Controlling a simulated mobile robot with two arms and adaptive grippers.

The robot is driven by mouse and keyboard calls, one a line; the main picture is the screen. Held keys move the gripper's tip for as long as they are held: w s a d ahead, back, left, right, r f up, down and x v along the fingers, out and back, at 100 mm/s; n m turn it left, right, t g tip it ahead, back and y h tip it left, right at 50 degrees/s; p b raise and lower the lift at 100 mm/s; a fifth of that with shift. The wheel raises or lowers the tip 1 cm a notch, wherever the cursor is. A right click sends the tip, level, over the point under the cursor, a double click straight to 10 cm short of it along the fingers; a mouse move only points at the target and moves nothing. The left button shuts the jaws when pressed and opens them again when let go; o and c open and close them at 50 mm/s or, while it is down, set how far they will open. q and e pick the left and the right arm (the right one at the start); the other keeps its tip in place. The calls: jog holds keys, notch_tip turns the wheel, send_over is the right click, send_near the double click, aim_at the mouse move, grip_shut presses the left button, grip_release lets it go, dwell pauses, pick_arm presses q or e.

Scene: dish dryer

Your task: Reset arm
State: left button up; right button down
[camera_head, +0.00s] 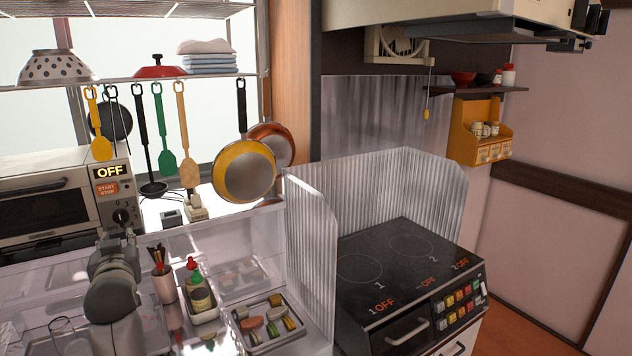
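My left arm stands up in grey rounded links at the lower left. Its upper end, where my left gripper (118,243) is, reaches up in front of the dish dryer-like appliance. The fingers are small and blend together, so I cannot tell whether they are open or shut. I see nothing clearly held there. My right gripper is not in view. The appliance (48,208) is a silver box with a dark window, a handle, an OFF display, a red START STOP label and a black knob. Its door looks shut.
A tray (241,318) of small items, a green-and-red-topped bottle (200,292) and a utensil cup (163,283) stand right of my arm. A glass (62,330) is at left. Pans and ladles hang above. A metal splash guard (311,262) borders the stove (395,262).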

pick_arm(q)
jog(key=s+d+f+m+g+h, duration=0.2)
jog(key=s+d+f, duration=0.3)
jog(key=s+f, duration=0.4)
jog(key=s+d+f+m+g+h, duration=0.2)
jog(key=s+d+f+h, duration=0.3)
jog(key=f, duration=0.7)
jog(key=s+d+f+m+g+h, duration=0.15)
jog(key=s+d+f, duration=0.25)
jog(key=s, duration=0.5)
jog(key=s+d+f+m+g, duration=0.1)
jog(key=s+d+f+g, duration=0.25)
jog(key=s, duration=0.55)
jog(key=s+d+f+m+g, duration=0.15)
jog(key=s+d+f, duration=0.25)
jog(key=s, duration=0.6)
notch_tip(320, 180, down, 24)
jog(key=f+g, duration=0.1)
jog(key=g, duration=0.1)
jog(key=s+a+f+g, duration=0.1)
jog(key=s+a+f, duration=0.2)
jog(key=s+f, duration=1.4)
jog(key=shift+a, duration=0.15)
jog(key=shift+s, duration=0.1)
